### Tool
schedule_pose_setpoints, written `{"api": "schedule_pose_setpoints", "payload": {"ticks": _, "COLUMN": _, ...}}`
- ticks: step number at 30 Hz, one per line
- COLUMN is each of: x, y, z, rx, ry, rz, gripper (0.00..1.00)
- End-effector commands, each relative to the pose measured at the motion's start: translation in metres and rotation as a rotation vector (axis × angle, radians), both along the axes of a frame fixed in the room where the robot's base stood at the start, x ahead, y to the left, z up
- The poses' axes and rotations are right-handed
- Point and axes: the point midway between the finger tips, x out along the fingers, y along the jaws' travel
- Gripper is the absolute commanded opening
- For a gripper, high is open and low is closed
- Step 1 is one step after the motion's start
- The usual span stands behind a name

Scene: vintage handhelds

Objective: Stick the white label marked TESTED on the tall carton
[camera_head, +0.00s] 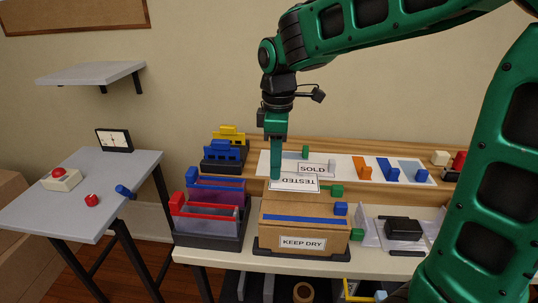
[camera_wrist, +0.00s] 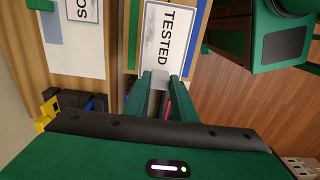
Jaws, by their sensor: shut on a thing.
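The white TESTED label (camera_head: 297,183) is held by a pale grey tab in my gripper (camera_head: 276,177). In the wrist view the label (camera_wrist: 168,38) extends away from my two green fingertips (camera_wrist: 162,82), which are shut on the tab. A brown carton (camera_head: 284,240) with a KEEP DRY label and a blue strip stands on the table. The TESTED label appears just over or behind the carton's far top edge. I cannot tell whether it touches the carton.
A SOLD label (camera_head: 315,168) lies on a pale sheet (camera_head: 344,176) behind, beside orange and blue tabbed pieces. Dark bins (camera_head: 216,205) stand left of the carton; a black device (camera_head: 403,229) lies to its right. A separate grey table (camera_head: 75,208) stands at far left.

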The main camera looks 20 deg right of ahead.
Motion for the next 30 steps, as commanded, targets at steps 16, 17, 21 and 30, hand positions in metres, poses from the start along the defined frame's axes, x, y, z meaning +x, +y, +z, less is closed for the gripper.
{"api": "schedule_pose_setpoints", "payload": {"ticks": 16, "x": -0.001, "y": 0.003, "z": -0.002, "rx": -0.001, "ry": 0.001, "rz": 0.007, "gripper": 0.08}}
{"api": "schedule_pose_setpoints", "payload": {"ticks": 17, "x": -0.001, "y": 0.003, "z": -0.003, "rx": -0.001, "ry": 0.001, "rz": 0.007, "gripper": 0.08}}
{"api": "schedule_pose_setpoints", "payload": {"ticks": 21, "x": -0.001, "y": 0.003, "z": -0.012, "rx": -0.001, "ry": 0.001, "rz": 0.007, "gripper": 0.08}}
{"api": "schedule_pose_setpoints", "payload": {"ticks": 30, "x": -0.001, "y": 0.003, "z": -0.038, "rx": -0.001, "ry": 0.001, "rz": 0.008, "gripper": 0.08}}
